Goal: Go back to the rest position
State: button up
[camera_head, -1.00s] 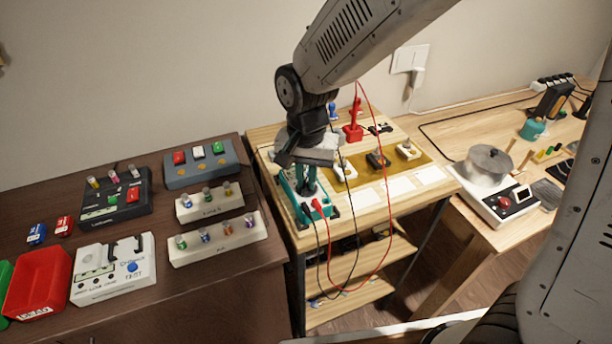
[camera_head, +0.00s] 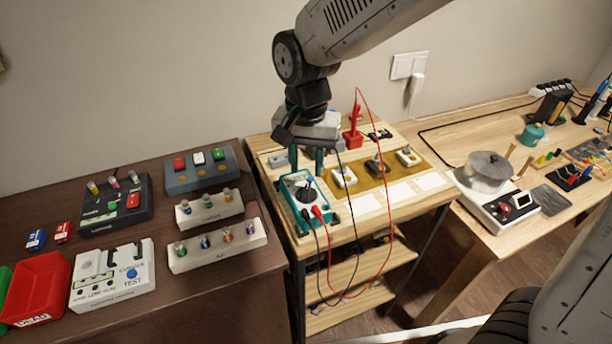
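My gripper (camera_head: 306,160) is above the back part of the wooden cart, just behind and over a teal multimeter (camera_head: 297,182). Its two teal-tipped fingers point down and stand apart, with nothing visible between them. The multimeter lies on the cart with a dark dial on its face. Red and black leads run from its front end; the red one loops up to a red probe stand (camera_head: 353,130).
The cart (camera_head: 350,222) also bears a yellow-brown tray (camera_head: 390,181) with several small parts. At right, a bench (camera_head: 460,142) holds a pot on a heater (camera_head: 492,207).

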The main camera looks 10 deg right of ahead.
jog(key=shift+r, duration=0.95)
jog(key=shift+n, duration=0.3)
jog(key=s+d+r+n, duration=0.1)
jog(key=s+d+r, duration=0.1)
jog(key=s+d, duration=0.4)
jog(key=s+d+r+n+t, duration=0.1)
jog(key=s+d+r, duration=0.2)
jog(key=s+d, duration=0.4)
jog(key=s+d+r+n, duration=0.1)
jog(key=s+d+r, duration=0.1)
jog(key=s+d, duration=0.4)
jog(key=shift+s+d+r, duration=0.3)
jog(key=shift+d, duration=0.6)
